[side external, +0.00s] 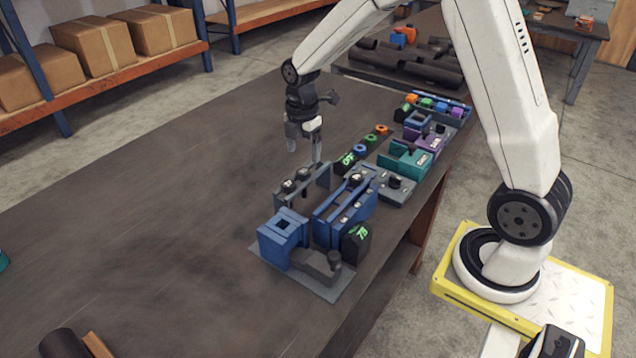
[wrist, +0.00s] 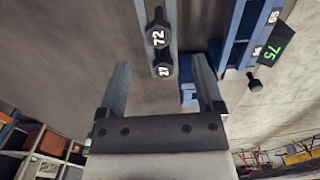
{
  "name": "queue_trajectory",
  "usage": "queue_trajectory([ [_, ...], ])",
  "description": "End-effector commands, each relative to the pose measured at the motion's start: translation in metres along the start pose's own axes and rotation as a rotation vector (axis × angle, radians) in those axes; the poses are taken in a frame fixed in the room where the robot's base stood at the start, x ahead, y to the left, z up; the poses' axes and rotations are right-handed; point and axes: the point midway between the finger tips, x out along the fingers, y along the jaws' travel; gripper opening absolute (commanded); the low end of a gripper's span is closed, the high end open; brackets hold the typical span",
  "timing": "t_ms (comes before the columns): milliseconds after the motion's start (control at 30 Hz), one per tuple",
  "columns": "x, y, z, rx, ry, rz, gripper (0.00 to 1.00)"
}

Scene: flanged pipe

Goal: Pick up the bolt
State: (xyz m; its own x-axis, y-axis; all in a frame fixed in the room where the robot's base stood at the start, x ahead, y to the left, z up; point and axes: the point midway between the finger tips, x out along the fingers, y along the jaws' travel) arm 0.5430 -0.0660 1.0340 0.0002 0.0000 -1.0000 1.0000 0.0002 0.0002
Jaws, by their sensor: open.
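Two black hex-head bolts stand in a narrow grey rack (side external: 318,187). In the wrist view their heads carry white numbers: the bolt marked 72 (wrist: 158,30) is farther out and the bolt marked 27 (wrist: 162,67) is nearer my gripper. The bolts also show small in the side view, where I cannot read their numbers. My gripper (side external: 304,148) is open and empty, above the table near the rack. In the wrist view the fingers (wrist: 163,75) lie either side of the rack's end, apart from the bolts. The bolt shafts are mostly hidden.
A blue rack (side external: 346,212), a blue block (side external: 283,238) and a black block marked 75 (side external: 356,245) stand beside the grey rack. Teal fixtures (side external: 404,160) and purple ones (side external: 432,138) line the table's right edge. The table's left side (side external: 150,220) is mostly clear.

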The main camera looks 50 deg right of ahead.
Motion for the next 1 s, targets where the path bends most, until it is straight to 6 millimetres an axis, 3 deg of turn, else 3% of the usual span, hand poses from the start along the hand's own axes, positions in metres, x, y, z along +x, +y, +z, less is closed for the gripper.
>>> queue_trajectory([
  [167,0.006,0.0,0.0,0.0,0.0,-0.002,0.85],
  [600,0.049,0.001,0.0,0.0,0.0,-0.001,0.85],
  [1000,0.052,0.002,0.0,0.0,-0.001,0.001,0.85],
])
